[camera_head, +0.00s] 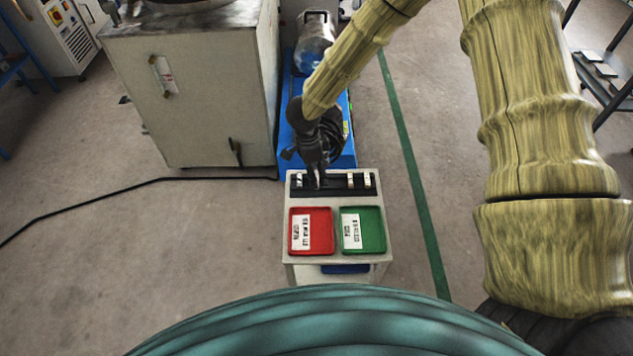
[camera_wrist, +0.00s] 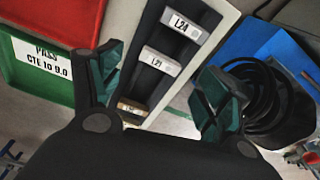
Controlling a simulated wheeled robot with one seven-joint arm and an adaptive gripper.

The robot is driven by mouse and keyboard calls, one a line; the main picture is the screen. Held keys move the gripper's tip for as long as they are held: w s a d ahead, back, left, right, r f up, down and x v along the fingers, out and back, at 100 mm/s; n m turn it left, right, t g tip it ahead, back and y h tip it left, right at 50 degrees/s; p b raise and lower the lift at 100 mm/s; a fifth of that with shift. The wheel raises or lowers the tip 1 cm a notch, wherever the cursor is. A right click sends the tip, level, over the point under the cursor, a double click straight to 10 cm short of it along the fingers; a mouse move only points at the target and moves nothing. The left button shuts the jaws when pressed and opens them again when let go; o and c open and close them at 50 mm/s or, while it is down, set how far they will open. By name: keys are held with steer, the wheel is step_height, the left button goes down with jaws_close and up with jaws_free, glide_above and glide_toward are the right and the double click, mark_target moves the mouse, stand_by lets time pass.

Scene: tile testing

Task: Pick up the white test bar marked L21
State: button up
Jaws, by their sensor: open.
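The white bar marked L21 (camera_wrist: 160,61) sits in a slot of the black rack (camera_wrist: 147,90) in the wrist view, between a white bar marked L24 (camera_wrist: 181,25) and a tan-edged bar (camera_wrist: 132,108) whose mark is too small to read. My gripper (camera_wrist: 163,65) is open and empty. Its two green-padded fingers appear on either side of the L21 bar in the picture; the remaining height is hard to tell. In the head view my gripper (camera_head: 318,182) is over the rack (camera_head: 335,190) and hides part of it. I cannot tell which bar there is L21.
A red tray (camera_head: 321,245) and a green tray (camera_head: 376,245), each with a white label, lie in front of the rack on a pale stand (camera_head: 337,265). A blue platform (camera_head: 345,158) is behind it. A large grey cabinet (camera_head: 190,100) stands to the left.

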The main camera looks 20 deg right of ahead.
step_height(320, 180, down, 3)
steer(key=shift+d+f+b, duration=0.1)
steer(key=shift+f+b, duration=0.1)
steer(key=shift+b, duration=0.2)
steer(key=shift+c, duration=0.3)
steer(key=c, duration=0.9)
steer(key=shift+r, duration=0.1)
steer(key=shift+c, duration=0.2)
